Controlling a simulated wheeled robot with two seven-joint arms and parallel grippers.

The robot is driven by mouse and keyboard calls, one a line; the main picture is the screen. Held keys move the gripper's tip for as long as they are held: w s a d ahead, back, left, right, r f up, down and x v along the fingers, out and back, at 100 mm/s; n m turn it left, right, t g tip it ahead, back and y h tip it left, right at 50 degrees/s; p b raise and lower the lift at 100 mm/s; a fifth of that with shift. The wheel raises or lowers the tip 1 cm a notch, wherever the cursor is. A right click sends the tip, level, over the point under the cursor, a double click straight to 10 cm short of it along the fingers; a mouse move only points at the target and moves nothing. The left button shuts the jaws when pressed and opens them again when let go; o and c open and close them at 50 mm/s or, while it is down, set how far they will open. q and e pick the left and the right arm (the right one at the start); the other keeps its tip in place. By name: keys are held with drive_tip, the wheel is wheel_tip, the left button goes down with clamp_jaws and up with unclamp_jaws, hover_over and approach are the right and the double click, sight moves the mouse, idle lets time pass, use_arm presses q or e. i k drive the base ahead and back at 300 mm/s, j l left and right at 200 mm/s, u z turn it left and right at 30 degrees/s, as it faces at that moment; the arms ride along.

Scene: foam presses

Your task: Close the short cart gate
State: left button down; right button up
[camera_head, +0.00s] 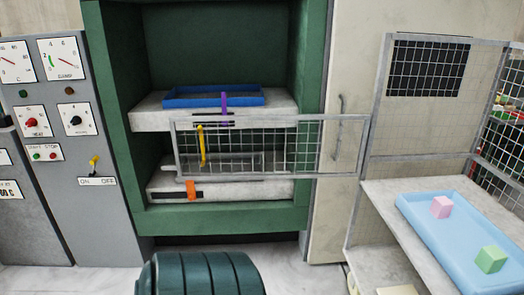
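A low grey-framed wire mesh gate (305,147) with a yellow handle (202,145) near its left end stretches across the front of the green press. Its right end comes close to the corner post of the mesh-walled cart (375,105) at right; the joint is too small to make out. The gate appears swung out to the left, away from the cart. The cart's near left side shows no panel above its shelf. Neither of my grippers is in view.
Behind the gate is the green press (215,50) with a blue tray (212,104). A grey control cabinet (80,215) stands left. A dark ribbed cylinder (200,275) is front centre.

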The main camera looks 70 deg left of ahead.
sight(365, 135)
drive_tip(key=j+u, duration=0.1)
drive_tip(key=j, duration=0.55)
drive_tip(key=k+j+u, duration=0.15)
drive_tip(key=j, duration=0.5)
drive_tip(key=j+u, duration=0.1)
drive_tip(key=j, duration=0.55)
drive_tip(key=i+j+u, duration=0.15)
drive_tip(key=j, duration=0.45)
drive_tip(key=j+u, duration=0.1)
drive_tip(key=j, duration=0.55)
drive_tip(key=j+u, duration=0.15)
drive_tip(key=j, duration=0.5)
drive_tip(key=i+j+u, duration=0.1)
drive_tip(key=j, duration=0.55)
drive_tip(key=i, duration=0.05)
